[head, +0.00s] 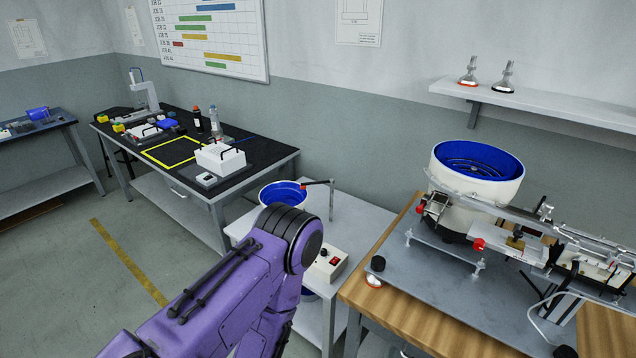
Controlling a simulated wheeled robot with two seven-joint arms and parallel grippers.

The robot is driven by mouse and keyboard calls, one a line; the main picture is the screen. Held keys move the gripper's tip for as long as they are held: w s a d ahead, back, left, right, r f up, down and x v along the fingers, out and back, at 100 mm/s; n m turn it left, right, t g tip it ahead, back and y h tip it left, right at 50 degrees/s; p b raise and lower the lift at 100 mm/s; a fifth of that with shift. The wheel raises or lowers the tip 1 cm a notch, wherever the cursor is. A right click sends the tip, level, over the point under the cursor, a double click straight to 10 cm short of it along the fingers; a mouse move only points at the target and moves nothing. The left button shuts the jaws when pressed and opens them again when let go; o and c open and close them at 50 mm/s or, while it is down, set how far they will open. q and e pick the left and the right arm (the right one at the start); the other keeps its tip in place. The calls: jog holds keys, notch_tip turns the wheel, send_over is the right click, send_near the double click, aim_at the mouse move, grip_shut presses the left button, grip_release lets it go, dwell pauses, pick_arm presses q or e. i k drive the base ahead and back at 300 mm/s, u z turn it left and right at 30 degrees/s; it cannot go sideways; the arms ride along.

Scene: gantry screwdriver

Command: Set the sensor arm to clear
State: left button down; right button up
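A thin dark arm (317,183) with a red tip sits on an upright post (331,202) beside a small bowl with a blue inside (284,193). It looks like the sensor arm. It points left, and its tip is at or over the bowl's right rim; I cannot tell its exact height. My purple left arm comes in from the bottom and covers part of the bowl's stand. Its gripper is not visible. My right gripper is not in view.
A control box (328,263) with a knob and red switch sits on the grey side table (365,225). To the right, a wooden bench (451,325) carries a large blue-lined feeder bowl (478,165) and a rail. A black-topped table (262,160) stands behind left. Floor is free at left.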

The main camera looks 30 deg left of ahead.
aim_at(318, 183)
jog(key=u, duration=0.45)
jog(key=k, duration=0.55)
jog(key=u, duration=0.9)
jog(key=i, duration=1.05)
jog(key=z, duration=0.9)
jog(key=i, duration=0.8)
jog(key=z, duration=0.8)
